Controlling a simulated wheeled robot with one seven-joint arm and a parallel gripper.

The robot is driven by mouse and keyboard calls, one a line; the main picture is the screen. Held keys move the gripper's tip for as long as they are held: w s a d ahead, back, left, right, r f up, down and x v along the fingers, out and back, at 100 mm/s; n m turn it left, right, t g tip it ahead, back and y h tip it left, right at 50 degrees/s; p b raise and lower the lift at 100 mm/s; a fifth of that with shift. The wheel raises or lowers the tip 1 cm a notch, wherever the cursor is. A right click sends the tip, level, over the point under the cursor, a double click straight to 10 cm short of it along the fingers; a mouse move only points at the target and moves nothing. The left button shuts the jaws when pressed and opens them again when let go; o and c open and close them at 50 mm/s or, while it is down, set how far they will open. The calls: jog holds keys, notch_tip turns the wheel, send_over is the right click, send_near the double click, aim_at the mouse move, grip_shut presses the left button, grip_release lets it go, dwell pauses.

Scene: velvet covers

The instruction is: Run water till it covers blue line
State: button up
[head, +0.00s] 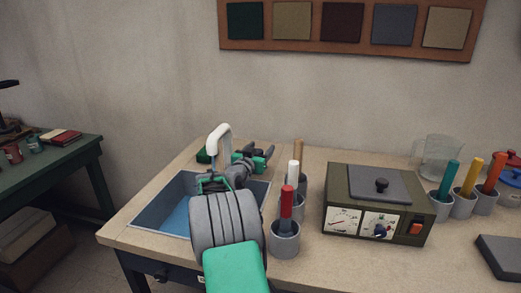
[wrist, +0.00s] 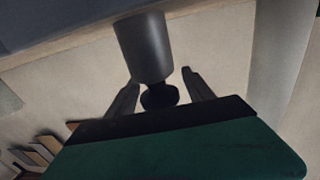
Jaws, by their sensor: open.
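The sink (head: 160,205) is set into the left end of the bench. A blue surface (head: 178,218) shows inside it; I cannot tell whether it is water or the basin floor, and no separate blue line is distinguishable. A white curved faucet (head: 219,136) stands behind the sink, its lower part partly hidden by my arm. My gripper (head: 262,153) is open beside the faucet, to its right. In the wrist view my gripper (wrist: 160,78) has its fingers on either side of a black knob (wrist: 159,97) below a dark grey cylinder (wrist: 142,45). Contact is unclear.
Cups with red, white and brown-handled tools (head: 285,238) stand close right of my arm. An olive metered box (head: 375,208) stands further right, with a glass beaker (head: 440,158) behind it. A green table (head: 50,165) is at far left.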

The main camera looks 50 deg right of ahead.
jog(key=v, duration=0.7)
jog(key=shift+s+a, duration=0.1)
jog(key=shift+a, duration=0.25)
dwell(7.0)
